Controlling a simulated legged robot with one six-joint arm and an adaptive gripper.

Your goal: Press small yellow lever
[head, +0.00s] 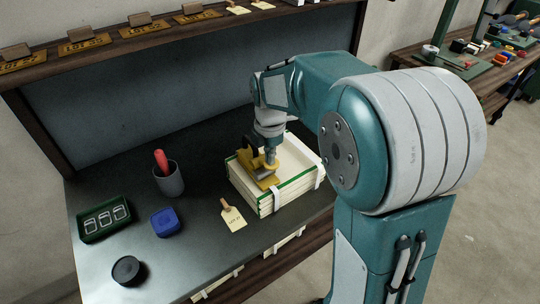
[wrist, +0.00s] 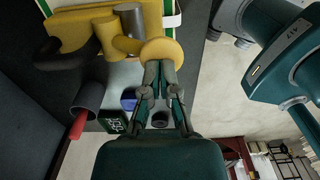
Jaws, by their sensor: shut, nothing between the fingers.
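A yellow device (head: 262,178) with a dark arm sits on a cream stack with green edges (head: 300,165). In the wrist view its yellow body (wrist: 85,32) carries a grey cylinder (wrist: 131,20), a black curved part (wrist: 62,60) and a round yellow disc (wrist: 162,50), apparently the small lever. My gripper (head: 270,163) points down at the device. In the wrist view my gripper (wrist: 160,66) is shut and empty, with its fingertips at the disc's edge. They overlap the disc there; I cannot tell whether they touch it. The gripper and arm partly cover the device in the head view.
On the dark bench (head: 190,255) stand a grey cup (head: 169,181) with a red-handled tool, a green tray (head: 104,219), a blue box (head: 165,222), a black round tin (head: 127,270) and a tagged stamp (head: 233,216). A shelf (head: 130,45) runs along the back.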

